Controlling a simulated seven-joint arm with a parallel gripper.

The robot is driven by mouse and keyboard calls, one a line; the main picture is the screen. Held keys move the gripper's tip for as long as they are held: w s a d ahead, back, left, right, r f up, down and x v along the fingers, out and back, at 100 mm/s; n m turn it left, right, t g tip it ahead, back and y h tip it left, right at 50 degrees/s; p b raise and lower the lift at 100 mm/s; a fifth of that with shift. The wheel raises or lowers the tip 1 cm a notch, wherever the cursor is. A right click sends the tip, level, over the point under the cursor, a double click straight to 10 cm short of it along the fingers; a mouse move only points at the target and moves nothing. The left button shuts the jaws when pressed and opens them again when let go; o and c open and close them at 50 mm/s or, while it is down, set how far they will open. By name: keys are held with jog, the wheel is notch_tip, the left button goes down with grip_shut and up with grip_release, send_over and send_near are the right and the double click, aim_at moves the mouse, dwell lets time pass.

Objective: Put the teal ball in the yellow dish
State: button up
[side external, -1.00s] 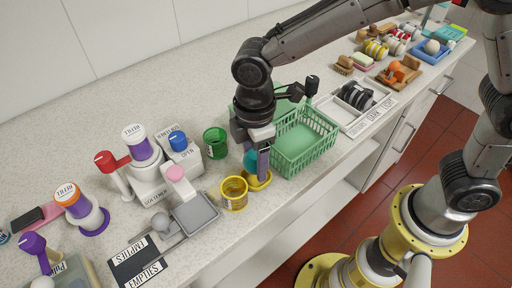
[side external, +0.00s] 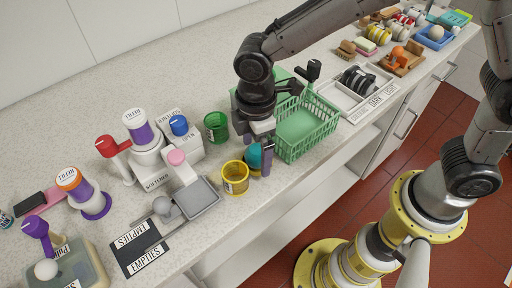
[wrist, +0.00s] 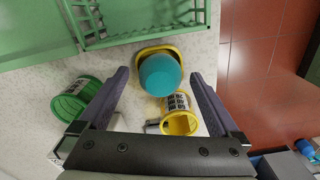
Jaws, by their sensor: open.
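The teal ball (side external: 254,158) sits at the yellow dish (side external: 256,173), partly hidden by a finger in the side view. In the wrist view the ball (wrist: 160,75) lies over the dish, whose yellow rim (wrist: 157,48) shows around its far side. The ball appears to rest in the dish. My gripper (wrist: 159,76) is open, with its fingers apart on either side of the ball's near part and not visibly touching it. In the side view my gripper (side external: 261,158) is low, right at the dish.
A yellow cup (side external: 235,178) stands close left of the dish and a green cup (side external: 216,127) is behind. A green basket (side external: 306,130) stands close on the right. A grey tray (side external: 191,198) and a white dispenser stand (side external: 150,165) are left. The counter's front edge is near.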

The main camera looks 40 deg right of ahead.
notch_tip(320, 180, up, 13)
jog(key=d+r+m+t, duration=0.1)
jog(key=d+r+m, duration=0.1)
jog(key=d+r, duration=0.55)
jog(key=s+d+f+m+t, duration=0.1)
jog(key=s+d+m+t, duration=0.3)
jog(key=s+d+m, duration=0.7)
jog(key=s+d+f+m, duration=0.2)
jog(key=s+d+f, duration=0.2)
jog(key=d+f, duration=0.1)
jog(key=shift+f+t, duration=0.25)
jog(key=shift+t, duration=0.05)
jog(key=shift+d, duration=0.1)
jog(key=shift+c, duration=0.3)
